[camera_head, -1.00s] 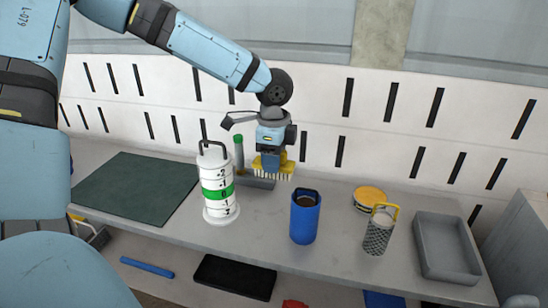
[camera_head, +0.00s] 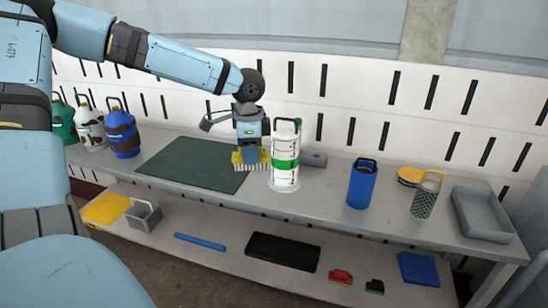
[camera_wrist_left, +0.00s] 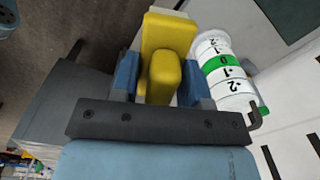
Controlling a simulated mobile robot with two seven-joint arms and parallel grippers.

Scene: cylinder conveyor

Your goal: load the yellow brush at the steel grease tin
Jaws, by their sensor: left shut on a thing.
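My left gripper (camera_head: 250,150) is shut on the yellow brush (camera_head: 239,157), whose pale bristles point down. The brush is over the right edge of the dark green mat, just left of the white cylinder; I cannot tell whether the bristles touch. The left wrist view shows the yellow brush block (camera_wrist_left: 168,50) between the blue fingers (camera_wrist_left: 160,82). A low round tin with a yellow top (camera_head: 410,175), seemingly the grease tin, stands at the right behind the mesh cup, which partly covers it. My right gripper is not in view.
The white numbered cylinder (camera_head: 285,172) with a green band stands close beside the brush. The green mat (camera_head: 195,165) is bare. A blue container (camera_head: 362,185), mesh cup (camera_head: 424,200) and grey tray (camera_head: 483,214) stand to the right. Several jugs (camera_head: 122,133) stand at the far left.

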